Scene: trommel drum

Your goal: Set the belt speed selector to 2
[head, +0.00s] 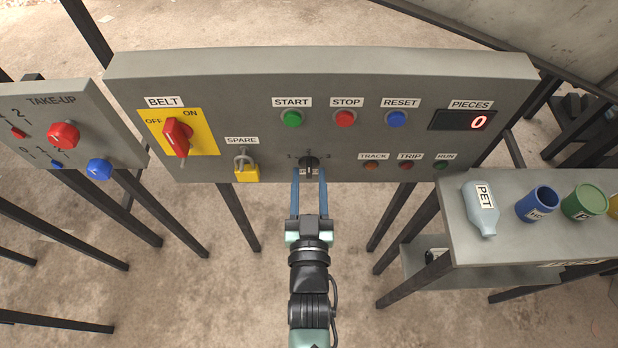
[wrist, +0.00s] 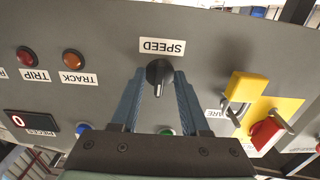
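The belt speed selector (head: 309,163) is a small black knob low in the middle of the grey control panel. In the wrist view, which shows the panel upside down, the knob (wrist: 158,72) sits beside its SPEED label (wrist: 162,46). Its pointed end with a pale line faces away from that label, roughly upward on the panel. In the head view a 1 and a 3 show faintly either side of the knob; the 2 is not readable. My gripper (head: 309,178) has its two blue fingers either side of the knob, apart; whether they touch it is unclear.
Close by are the yellow SPARE padlock (head: 245,168) and the TRACK lamp (head: 371,165). The red BELT switch (head: 177,137) is further left; START (head: 291,119), STOP (head: 345,118) and RESET (head: 396,119) buttons are above. A side table (head: 520,246) with containers stands right.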

